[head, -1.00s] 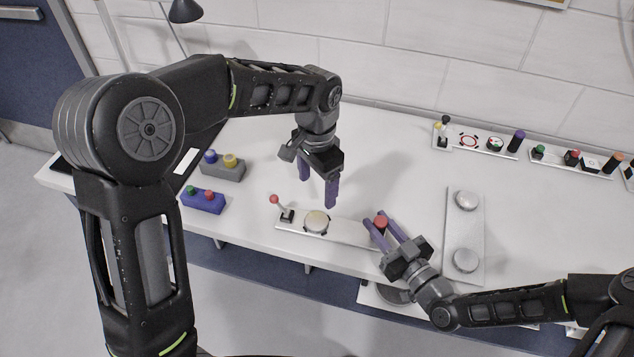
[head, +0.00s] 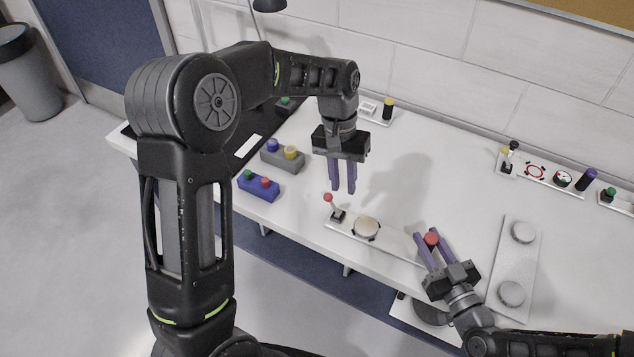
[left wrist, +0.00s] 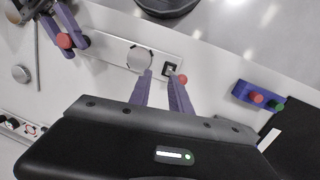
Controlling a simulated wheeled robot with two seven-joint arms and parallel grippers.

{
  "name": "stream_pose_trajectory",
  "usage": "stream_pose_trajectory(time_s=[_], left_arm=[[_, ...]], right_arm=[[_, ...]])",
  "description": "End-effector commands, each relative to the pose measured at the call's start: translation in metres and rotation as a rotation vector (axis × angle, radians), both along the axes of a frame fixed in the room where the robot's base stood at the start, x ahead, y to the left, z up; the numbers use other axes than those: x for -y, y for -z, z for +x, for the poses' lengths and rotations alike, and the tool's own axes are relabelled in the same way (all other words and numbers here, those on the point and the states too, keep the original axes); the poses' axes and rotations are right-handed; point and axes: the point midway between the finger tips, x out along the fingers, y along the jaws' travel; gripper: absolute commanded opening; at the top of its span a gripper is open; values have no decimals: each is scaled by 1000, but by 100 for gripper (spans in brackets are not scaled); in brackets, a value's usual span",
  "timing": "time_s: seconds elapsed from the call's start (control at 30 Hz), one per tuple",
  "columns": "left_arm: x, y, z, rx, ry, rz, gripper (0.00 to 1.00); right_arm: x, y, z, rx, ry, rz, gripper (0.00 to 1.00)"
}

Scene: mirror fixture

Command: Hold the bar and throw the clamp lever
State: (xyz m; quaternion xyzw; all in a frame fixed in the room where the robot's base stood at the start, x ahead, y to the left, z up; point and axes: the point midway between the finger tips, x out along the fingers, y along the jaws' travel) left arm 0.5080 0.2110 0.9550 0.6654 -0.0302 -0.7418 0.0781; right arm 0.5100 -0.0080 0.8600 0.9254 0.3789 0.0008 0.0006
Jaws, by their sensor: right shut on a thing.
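A pale bar-shaped fixture (head: 395,239) lies near the table's front edge. At its left end stands a small lever with a red ball knob (head: 328,197), also in the left wrist view (left wrist: 183,79). A round silver disc (head: 366,227) sits at its middle. My right gripper (head: 431,236) is shut on the red-topped knob (head: 432,240) at the bar's right end; the left wrist view shows this red top (left wrist: 64,41) too. My left gripper (head: 343,191) is open and empty, pointing down above and just behind the lever; its fingers (left wrist: 161,84) stand apart.
A blue box with green and red buttons (head: 258,186) and a grey box with blue and yellow knobs (head: 283,156) stand left of the bar. A plate with two round discs (head: 513,265) lies to the right. More control strips (head: 540,173) line the back. The table's middle is clear.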

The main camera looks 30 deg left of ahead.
Motion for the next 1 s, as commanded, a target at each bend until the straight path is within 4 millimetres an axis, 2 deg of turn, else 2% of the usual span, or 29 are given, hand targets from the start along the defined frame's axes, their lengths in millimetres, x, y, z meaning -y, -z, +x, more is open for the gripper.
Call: stream_pose_trajectory(time_s=[0.03,0.2,0.27,0.4,0.5,0.6,1.0], left_arm=[[-23,3,-1,-45,-191,-26,19],[-87,4,-7,-227,-858,-125,5],[-108,3,-9,-293,-1065,-158,0],[-146,-1,-14,-418,-1424,-221,0],[-160,-3,-17,-474,-1562,-249,0],[-165,-5,-17,-496,-1617,-259,0],[-163,-2,-17,-498,-1617,-258,0]], right_arm=[[1,1,0,-3,2,-3,0],[1,1,0,-3,2,-3,0],[1,1,0,-3,2,-3,0],[1,1,0,-4,1,-2,0],[0,1,0,-4,1,-2,0],[0,1,0,-4,1,-2,0],[0,2,0,-4,0,-1,0]])
